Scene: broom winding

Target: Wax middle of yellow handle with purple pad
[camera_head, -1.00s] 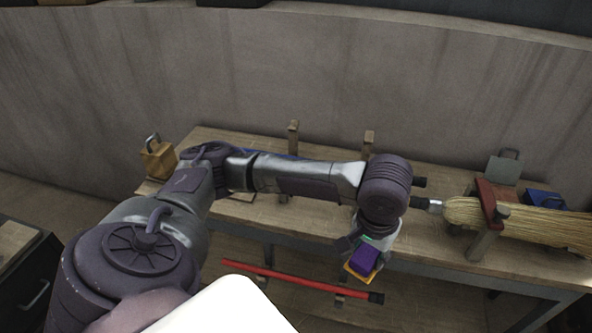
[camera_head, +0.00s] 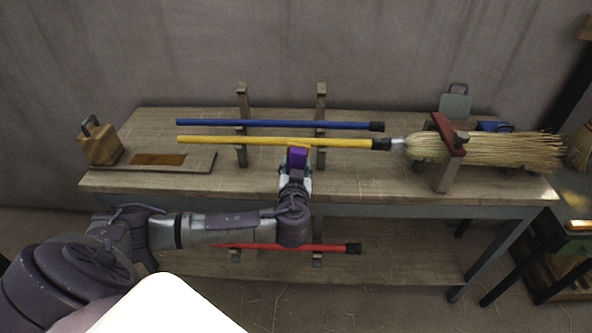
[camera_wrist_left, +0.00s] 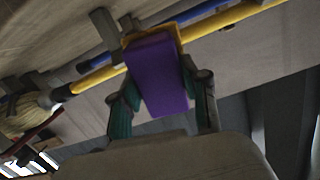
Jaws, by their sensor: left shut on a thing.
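The yellow handle (camera_head: 235,141) lies level across two wooden uprights, its dark right end by the broom head. My left gripper (camera_head: 296,172) is shut on the purple pad (camera_head: 297,157), just in front of the handle and between the uprights. In the left wrist view the purple pad (camera_wrist_left: 158,75) sits between the teal fingers (camera_wrist_left: 160,105), with a yellow layer on its far side. That side is close to the yellow handle (camera_wrist_left: 210,45); I cannot tell whether they touch. My right gripper is not in view.
A blue handle (camera_head: 280,124) lies behind the yellow one. A straw broom head (camera_head: 490,149) is held in a red clamp (camera_head: 447,135) at right. A wooden block (camera_head: 101,146) stands at the left end of the bench (camera_head: 370,182).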

